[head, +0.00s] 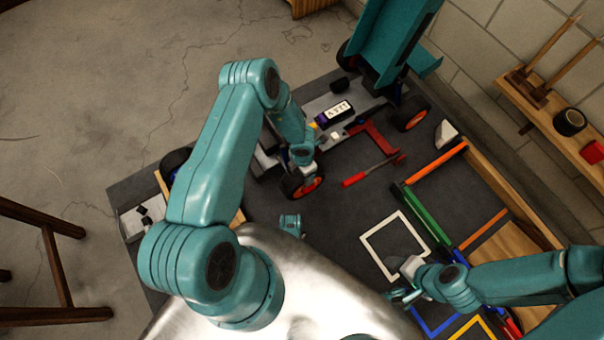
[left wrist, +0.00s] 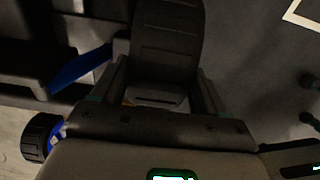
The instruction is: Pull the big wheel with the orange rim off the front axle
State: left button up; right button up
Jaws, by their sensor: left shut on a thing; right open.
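The big wheel (head: 302,184), a black tyre with an orange-red rim, is at the near end of the racecar chassis (head: 268,160) in the head view. My left gripper (head: 303,158) reaches down onto it from above and is shut on its tyre. In the left wrist view the dark, grooved tyre (left wrist: 167,40) sits between the fingers of my left gripper (left wrist: 163,88). The front axle is hidden, so I cannot tell whether the wheel is still seated on it. My right gripper (head: 402,290) is open at the lower right, away from the car.
Another orange-rimmed wheel (head: 412,117) is at the chassis's far side. A red-handled tool (head: 366,174) lies beside the car. A white square outline (head: 372,243) and a green bar (head: 427,217) lie to the right. The dark mat between tool and outline is clear.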

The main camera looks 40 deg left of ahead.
pick_arm(q)
jog(key=s+d+p, duration=0.1)
jog(key=s+d, duration=0.2)
jog(key=d, duration=0.4)
jog(key=shift+d, duration=0.3)
dwell(1.0)
